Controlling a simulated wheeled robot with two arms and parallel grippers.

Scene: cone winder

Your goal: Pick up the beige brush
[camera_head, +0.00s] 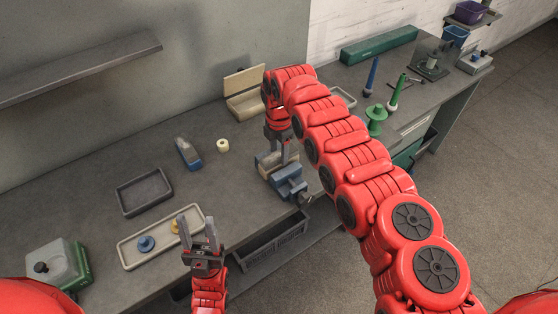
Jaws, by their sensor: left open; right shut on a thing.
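The beige brush (264,160) appears as a pale block at the tips of my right gripper (277,150), just above and beside a blue-grey vise (288,183). The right gripper points down and is shut on it. The fingers and arm hide part of it, and I cannot tell whether it touches the vise. My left gripper (197,228) is open and empty, with fingers pointing up in the picture, over the right end of a beige tray (128,255).
The beige tray holds a blue knob-like piece (146,243) and a yellow one (175,226). A dark empty tray (122,204), a grey-blue tool (188,153) and a cream roll (223,145) lie behind. An open beige box (240,84) stands by the wall; green spools (376,118) are right.

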